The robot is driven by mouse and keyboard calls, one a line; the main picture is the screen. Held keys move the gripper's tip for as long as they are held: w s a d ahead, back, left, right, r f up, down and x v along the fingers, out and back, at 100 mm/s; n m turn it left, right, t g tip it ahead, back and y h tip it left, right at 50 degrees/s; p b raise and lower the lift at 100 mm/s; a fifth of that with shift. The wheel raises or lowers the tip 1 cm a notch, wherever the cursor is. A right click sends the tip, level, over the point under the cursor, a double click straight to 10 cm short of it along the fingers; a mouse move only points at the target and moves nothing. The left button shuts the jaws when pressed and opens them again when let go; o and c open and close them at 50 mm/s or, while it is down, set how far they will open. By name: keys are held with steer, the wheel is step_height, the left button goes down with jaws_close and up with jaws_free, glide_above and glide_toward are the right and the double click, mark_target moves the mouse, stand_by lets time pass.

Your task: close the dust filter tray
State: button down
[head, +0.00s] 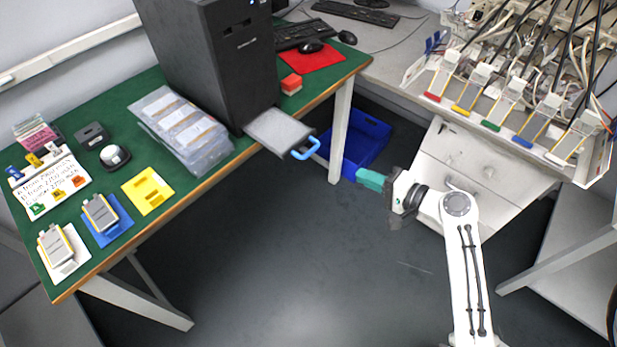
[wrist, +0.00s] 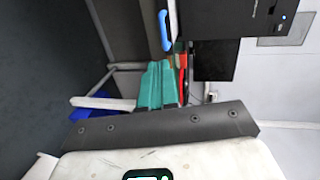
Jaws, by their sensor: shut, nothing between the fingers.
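The dust filter tray (head: 279,130) is a flat grey panel with a blue loop handle (head: 306,149). It sticks out from the base of the black computer tower (head: 225,60), past the green table's edge. In the wrist view the blue handle (wrist: 165,30) shows at the top, with the tower (wrist: 222,18) to its right. My gripper (head: 361,177) has teal fingers, shut and empty. In the head view it is to the right of and below the handle, apart from it, over the floor. The teal fingers also show in the wrist view (wrist: 157,68), below the handle.
A green table (head: 110,195) holds pouch cells, plastic bags, a red mat (head: 315,57) and a red block (head: 291,84). A blue bin (head: 362,140) stands on the floor behind my gripper. A white drawer cabinet (head: 470,175) is to the right. The floor between is clear.

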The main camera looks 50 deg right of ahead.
mark_target(276, 129)
steer(key=d+p+x, duration=0.1)
steer(key=p+x, duration=0.1)
steer(key=x, duration=1.2)
steer(key=shift+a+r, duration=0.15)
steer(key=shift+a, duration=0.25)
steer(key=r+b+x, duration=0.1)
steer(key=x, duration=0.4)
steer(key=r+b+x, duration=0.1)
steer(key=x, duration=0.4)
steer(key=r+b+x, duration=0.1)
steer(key=x, duration=0.4)
steer(key=shift+w+d+b, duration=0.15)
steer(key=shift+w+b, duration=0.25)
steer(key=shift+w+r, duration=0.1)
steer(key=shift+w, duration=0.3)
steer(key=shift+w+r, duration=0.2)
steer(key=shift+w, duration=0.05)
